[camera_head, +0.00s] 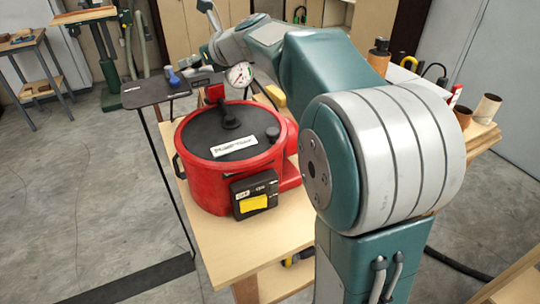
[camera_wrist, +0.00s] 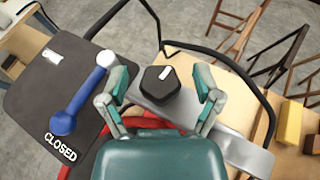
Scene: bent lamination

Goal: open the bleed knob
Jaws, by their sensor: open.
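A black faceted knob (camera_wrist: 160,86) with a white mark on top shows in the wrist view, on a grey metal plate (camera_wrist: 178,110). My gripper (camera_wrist: 161,82) is open, with one finger to the left and one to the right of the knob in the picture. I see no clear contact with it. To the left, a blue lever (camera_wrist: 80,100) lies over a black panel (camera_wrist: 35,108) with the word CLOSED beside its rounded end. In the head view the lever (camera_head: 172,77) and panel (camera_head: 150,92) stand behind the red pot (camera_head: 195,190). I cannot make out the faceted knob there.
The red pot has a black lid with handle and a gauge (camera_head: 239,75) behind it. It stands on a wooden table (camera_head: 225,250). Black curved hoses or rods (camera_wrist: 228,62) pass near my fingers. A yellow block (camera_wrist: 290,122) lies at the right.

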